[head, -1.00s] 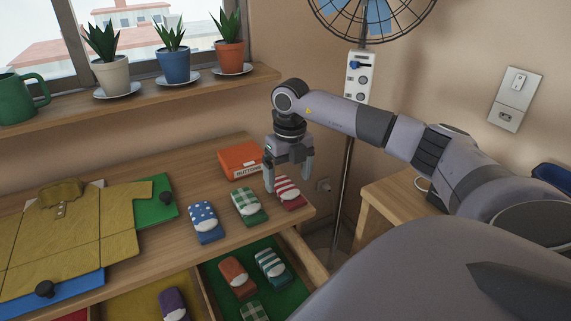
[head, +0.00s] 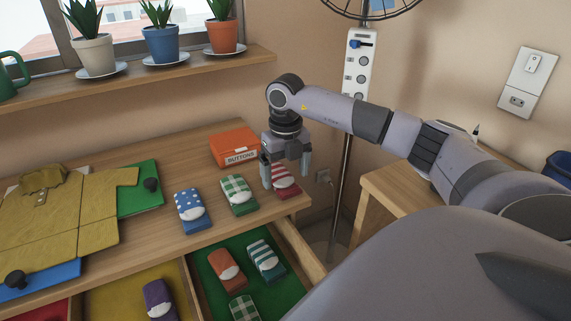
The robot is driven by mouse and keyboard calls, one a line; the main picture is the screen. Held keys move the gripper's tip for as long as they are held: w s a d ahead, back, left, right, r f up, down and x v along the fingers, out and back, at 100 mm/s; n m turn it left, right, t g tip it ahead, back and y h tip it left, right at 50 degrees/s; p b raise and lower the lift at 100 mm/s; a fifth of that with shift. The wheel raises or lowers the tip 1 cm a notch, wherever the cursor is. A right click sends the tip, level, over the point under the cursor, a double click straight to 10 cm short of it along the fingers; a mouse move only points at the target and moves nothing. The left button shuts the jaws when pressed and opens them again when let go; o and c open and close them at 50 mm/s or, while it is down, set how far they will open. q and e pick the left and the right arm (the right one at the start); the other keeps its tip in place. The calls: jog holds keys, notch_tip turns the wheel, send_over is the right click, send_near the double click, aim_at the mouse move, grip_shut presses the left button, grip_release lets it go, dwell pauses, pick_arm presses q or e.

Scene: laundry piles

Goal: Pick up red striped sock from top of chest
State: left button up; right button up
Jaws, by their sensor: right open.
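The red striped sock (head: 287,186) lies folded on the right end of the chest top (head: 250,210). My right gripper (head: 285,180) is open and points down, with its fingers at the sock, one to the left and one to the right. The fingers and palm hide the far part of the sock. I cannot tell whether the fingers touch it. My left gripper does not show.
A green checked sock (head: 238,195) and a blue dotted sock (head: 191,211) lie to the left. The orange buttons box (head: 234,146) stands behind. An open drawer (head: 285,265) in front holds several socks. A yellow shirt (head: 65,215) lies at left.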

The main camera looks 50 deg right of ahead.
jog(key=shift+f+b, duration=0.5)
jog(key=shift+f, duration=0.7)
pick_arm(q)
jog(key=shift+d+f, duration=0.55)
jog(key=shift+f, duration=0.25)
pick_arm(e)
jog(key=shift+r, duration=0.1)
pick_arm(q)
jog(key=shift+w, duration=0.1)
pick_arm(e)
jog(key=c, duration=1.1)
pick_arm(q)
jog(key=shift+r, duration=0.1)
pick_arm(e)
jog(key=shift+r, duration=0.1)
